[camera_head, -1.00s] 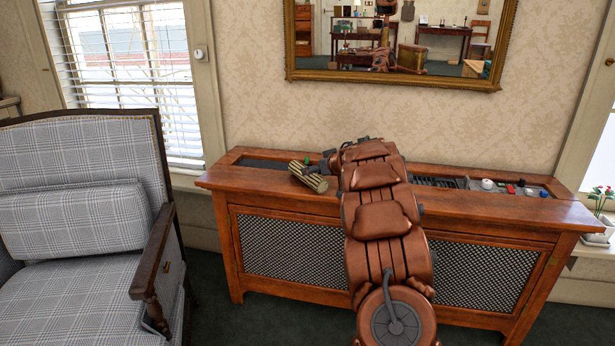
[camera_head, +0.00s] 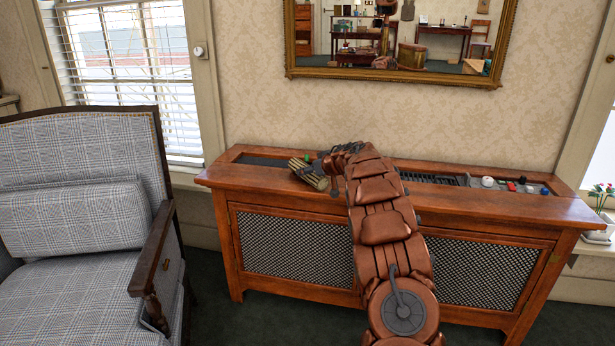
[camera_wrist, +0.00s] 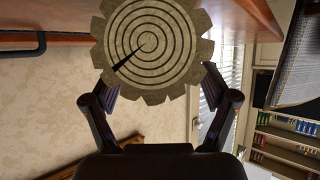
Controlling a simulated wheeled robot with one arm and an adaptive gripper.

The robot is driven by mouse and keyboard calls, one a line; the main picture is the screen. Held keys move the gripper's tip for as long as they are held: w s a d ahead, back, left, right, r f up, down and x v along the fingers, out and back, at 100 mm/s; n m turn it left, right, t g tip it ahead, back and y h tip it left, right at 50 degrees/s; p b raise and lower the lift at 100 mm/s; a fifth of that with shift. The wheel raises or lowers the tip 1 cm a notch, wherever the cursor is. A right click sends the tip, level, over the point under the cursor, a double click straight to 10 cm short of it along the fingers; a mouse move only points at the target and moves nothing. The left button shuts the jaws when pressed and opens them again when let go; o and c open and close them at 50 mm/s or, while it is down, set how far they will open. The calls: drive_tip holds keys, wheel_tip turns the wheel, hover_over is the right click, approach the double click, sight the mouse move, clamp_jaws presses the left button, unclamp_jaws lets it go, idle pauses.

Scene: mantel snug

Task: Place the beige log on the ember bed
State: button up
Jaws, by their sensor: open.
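The beige log (camera_head: 309,176) is a ribbed, pale cylinder with dark grooves. It lies at a slant at the left part of the cabinet top, by the front edge of the recess. In the wrist view its ringed, toothed end face (camera_wrist: 150,45) fills the upper middle. My gripper (camera_wrist: 158,86) is open, with one finger at each side of the log's lower edge. I cannot tell whether either finger touches it. In the head view my arm hides most of the gripper. I cannot clearly make out the ember bed; a dark inset (camera_head: 264,161) shows left of the log.
The wooden cabinet (camera_head: 470,210) has a long recessed top. A dark ribbed strip (camera_head: 432,178) and several small items, including a white one (camera_head: 487,181) and a red one (camera_head: 511,186), lie at its right. A plaid armchair (camera_head: 75,220) stands left. A mirror (camera_head: 400,78) hangs above.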

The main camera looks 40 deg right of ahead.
drive_tip(key=shift+x, duration=1.05)
clamp_jaws()
drive_tip(key=shift+r, duration=0.15)
drive_tip(key=shift+r+p, duration=0.65)
drive_tip(key=shift+r, duration=0.2)
wheel_tip(320, 180, up, 3)
drive_tip(key=shift+f+p, duration=0.2)
drive_tip(key=shift+p, duration=0.7)
drive_tip(key=shift+s+a+f+b, duration=0.15)
drive_tip(key=shift+s+f+b, duration=0.25)
drive_tip(key=shift+s+b, duration=0.1)
drive_tip(key=s+a, duration=0.3)
drive_tip(key=s, duration=0.3)
drive_tip(key=s+a+r, duration=0.1)
drive_tip(key=s+a, duration=0.2)
drive_tip(key=s, duration=0.4)
drive_tip(key=shift+s+a+r, duration=0.2)
drive_tip(key=shift+s+a, duration=0.05)
drive_tip(key=shift+a, duration=0.05)
